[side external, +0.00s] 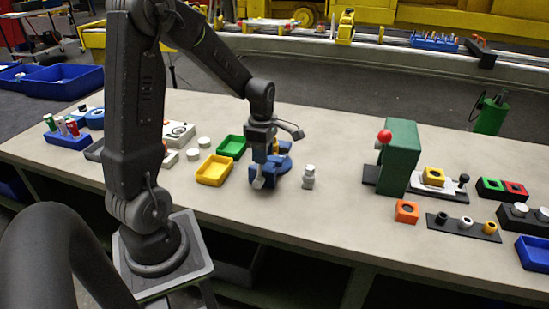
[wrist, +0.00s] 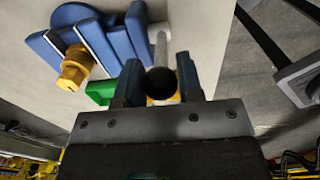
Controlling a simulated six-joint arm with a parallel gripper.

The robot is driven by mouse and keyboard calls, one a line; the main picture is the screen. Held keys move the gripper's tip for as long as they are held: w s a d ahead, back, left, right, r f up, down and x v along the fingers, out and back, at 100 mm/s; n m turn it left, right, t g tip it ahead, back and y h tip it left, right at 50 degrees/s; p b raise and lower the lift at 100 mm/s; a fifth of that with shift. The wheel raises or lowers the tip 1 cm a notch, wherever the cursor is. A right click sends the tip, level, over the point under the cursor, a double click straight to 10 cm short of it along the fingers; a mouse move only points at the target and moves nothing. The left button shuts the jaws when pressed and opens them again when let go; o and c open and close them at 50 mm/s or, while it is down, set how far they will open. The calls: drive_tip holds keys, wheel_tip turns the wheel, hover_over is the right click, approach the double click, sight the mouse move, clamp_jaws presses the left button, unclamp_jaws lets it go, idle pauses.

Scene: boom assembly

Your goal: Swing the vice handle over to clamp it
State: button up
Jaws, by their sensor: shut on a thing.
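The blue vice (side external: 266,186) stands on the bench, partly hidden behind my gripper (side external: 261,153). In the wrist view the vice (wrist: 122,42) has several upright blue plates, with a brass hex part (wrist: 76,68) held among them. The vice handle (wrist: 160,82) shows there as a black round knob on a pale grey bar. My gripper (wrist: 157,88) has one finger on each side of the knob and is shut on it. The handle's far end and pivot are hard to make out.
A yellow tray (side external: 214,170) and a green tray (side external: 232,146) lie left of the vice. A small silver cylinder part (side external: 309,177) stands close on its right. A green press (side external: 399,158) with a red knob is farther right, with open bench between.

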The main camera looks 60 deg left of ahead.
drive_tip(key=shift+w+d, duration=0.3)
drive_tip(key=shift+w, duration=0.05)
drive_tip(key=shift+w+d+f, duration=0.35)
drive_tip(key=shift+w+d, duration=0.4)
drive_tip(key=o, duration=0.5)
drive_tip(key=shift+c, duration=0.2)
drive_tip(key=shift+s, duration=0.1)
drive_tip(key=shift+s+a, duration=0.2)
drive_tip(key=shift+a, duration=0.05)
drive_tip(key=c, duration=0.5)
drive_tip(key=shift+o, duration=0.2)
